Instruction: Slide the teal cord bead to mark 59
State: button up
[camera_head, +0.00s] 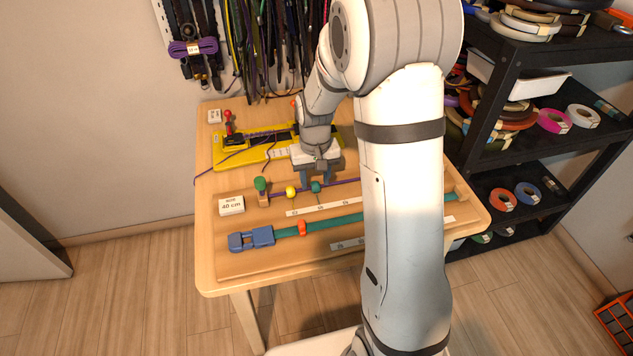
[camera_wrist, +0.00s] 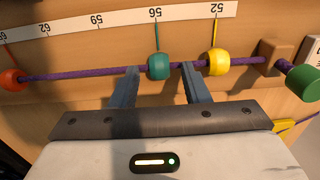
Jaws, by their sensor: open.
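The teal bead (camera_head: 316,187) sits on a purple cord strung across the wooden board. In the wrist view the teal bead (camera_wrist: 159,66) has its thin pointer line at the 56 mark of the white scale strip (camera_wrist: 125,22). My gripper (camera_wrist: 160,72) is open, one finger on each side of the teal bead, with a small gap at each side. In the head view my gripper (camera_head: 316,180) is down at the cord from behind.
A yellow bead (camera_wrist: 219,62) is at 52, beside the right finger in the wrist view. An orange-red bead (camera_wrist: 12,79) is further left, past 62. A green knob (camera_wrist: 304,82) ends the cord. A teal strap with a blue buckle (camera_head: 251,238) lies in front.

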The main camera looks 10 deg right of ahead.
jog(key=shift+f, duration=0.85)
jog(key=shift+c, duration=0.5)
grip_shut()
